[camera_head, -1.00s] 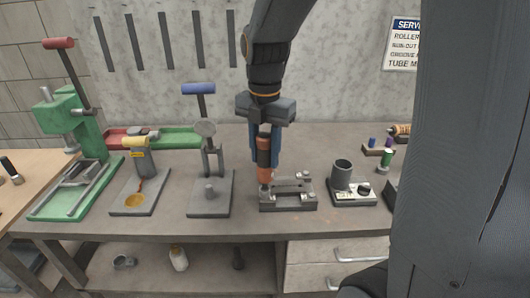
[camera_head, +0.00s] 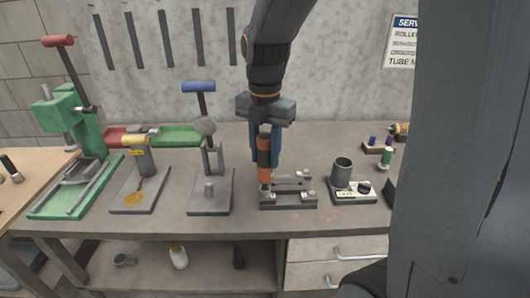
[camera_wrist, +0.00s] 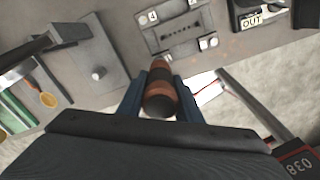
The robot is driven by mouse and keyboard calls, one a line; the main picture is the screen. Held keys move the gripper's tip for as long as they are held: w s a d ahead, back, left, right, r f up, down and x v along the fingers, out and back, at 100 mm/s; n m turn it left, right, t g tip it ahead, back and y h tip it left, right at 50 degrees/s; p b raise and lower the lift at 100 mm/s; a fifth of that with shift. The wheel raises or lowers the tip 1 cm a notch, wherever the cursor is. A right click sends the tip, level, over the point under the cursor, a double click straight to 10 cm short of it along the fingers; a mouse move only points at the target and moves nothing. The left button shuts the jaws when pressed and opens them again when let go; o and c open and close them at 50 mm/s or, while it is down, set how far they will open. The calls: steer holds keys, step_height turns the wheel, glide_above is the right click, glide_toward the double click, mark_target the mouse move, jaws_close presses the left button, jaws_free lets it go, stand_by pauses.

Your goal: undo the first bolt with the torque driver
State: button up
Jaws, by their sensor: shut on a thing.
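My gripper (camera_head: 264,150) is shut on the torque driver (camera_head: 264,172), which has an orange and black handle and is held upright, pointing down. The driver stands over the left end of a dark grey bolted block (camera_head: 290,205) on the bench. Its tip is close to the bolt at that end; I cannot tell whether it is seated in the head. In the wrist view the driver (camera_wrist: 160,98) sits between the two blue fingers, and the block (camera_wrist: 172,42) shows beyond it with numbered tags and bright bolt heads (camera_wrist: 208,43). The bolt under the driver is hidden.
A grey plate with a post (camera_head: 210,205) stands left of the block. A device with a dark cup (camera_head: 342,172) stands close on the right. Further left are a yellow-handled fixture (camera_head: 140,165) and a green press (camera_head: 85,140). The bench front edge is near.

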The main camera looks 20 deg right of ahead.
steer(key=shift+f, duration=0.15)
steer(key=shift+s+f+p, duration=0.15)
steer(key=shift+s+p, duration=0.05)
steer(key=shift+p, duration=0.45)
jaws_close()
stand_by(0.7)
